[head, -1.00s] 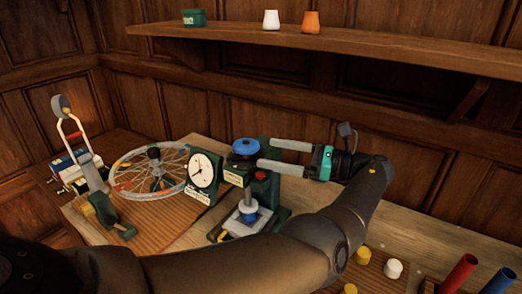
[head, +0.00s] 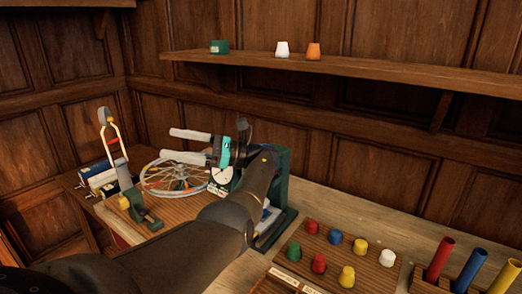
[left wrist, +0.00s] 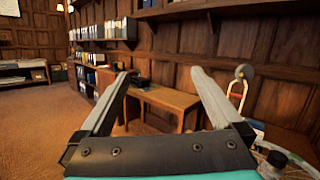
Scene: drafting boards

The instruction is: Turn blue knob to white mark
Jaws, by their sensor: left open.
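My left gripper (head: 167,144) is open and empty, its fingers pointing left in the head view, above the spoked wheel. The green press (head: 283,180) stands behind my left arm. Its blue top knob is hidden in the head view, apparently behind my wrist, and I cannot see a white mark. A blue part low on the press (head: 266,204) shows partly. In the left wrist view the two grey fingers (left wrist: 158,98) are spread with nothing between them, and no knob shows there. My right gripper is in neither view.
A board with coloured pegs (head: 330,262) and several coloured tubes (head: 468,270) are at the right. A shelf (head: 370,70) runs above. The air left of the gripper is clear.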

